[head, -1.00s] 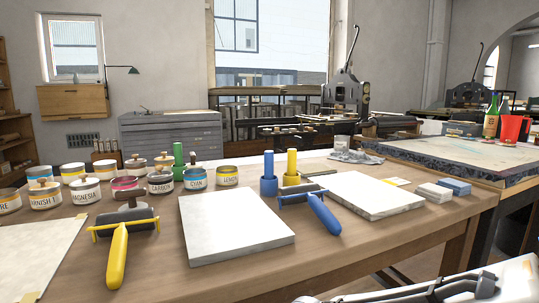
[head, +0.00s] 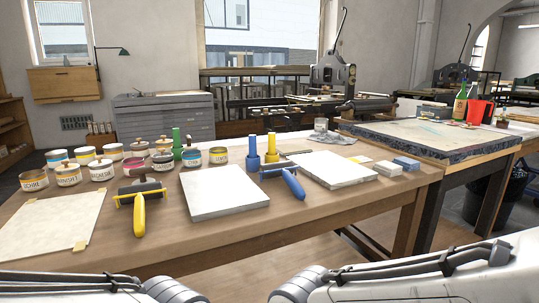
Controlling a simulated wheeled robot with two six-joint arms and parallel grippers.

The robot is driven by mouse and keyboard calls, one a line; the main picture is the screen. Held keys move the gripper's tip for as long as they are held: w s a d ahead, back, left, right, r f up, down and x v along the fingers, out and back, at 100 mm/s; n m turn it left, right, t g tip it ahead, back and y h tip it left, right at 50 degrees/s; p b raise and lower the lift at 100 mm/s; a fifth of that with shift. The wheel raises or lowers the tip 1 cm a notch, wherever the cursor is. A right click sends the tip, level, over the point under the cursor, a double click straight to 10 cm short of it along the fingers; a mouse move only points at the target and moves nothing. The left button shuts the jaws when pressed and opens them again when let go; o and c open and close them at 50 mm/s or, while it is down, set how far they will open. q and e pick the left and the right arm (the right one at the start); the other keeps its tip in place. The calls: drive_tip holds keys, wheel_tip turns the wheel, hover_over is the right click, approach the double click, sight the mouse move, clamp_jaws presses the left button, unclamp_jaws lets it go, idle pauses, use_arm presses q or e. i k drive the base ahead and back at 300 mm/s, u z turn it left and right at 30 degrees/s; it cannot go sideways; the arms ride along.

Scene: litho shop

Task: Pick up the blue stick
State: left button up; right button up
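The blue stick (head: 253,147) stands upright in a blue base near the back edge of the wooden table, left of a similar yellow stick (head: 271,143). A green stick (head: 177,138) stands further left, behind the jars. Links of my two arms show along the bottom edge, well in front of the table. Neither gripper is in view.
Labelled ink jars (head: 103,170) crowd the back left. A yellow-handled roller (head: 139,214), a blue-handled roller (head: 293,185) and two pale slabs (head: 224,192) (head: 333,169) lie in front of the sticks. Small blocks (head: 388,169) lie at the right.

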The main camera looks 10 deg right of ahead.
sight(252, 140)
drive_tip(key=z, duration=1.65)
drive_tip(key=i, duration=1.5)
drive_tip(key=u, duration=2.55)
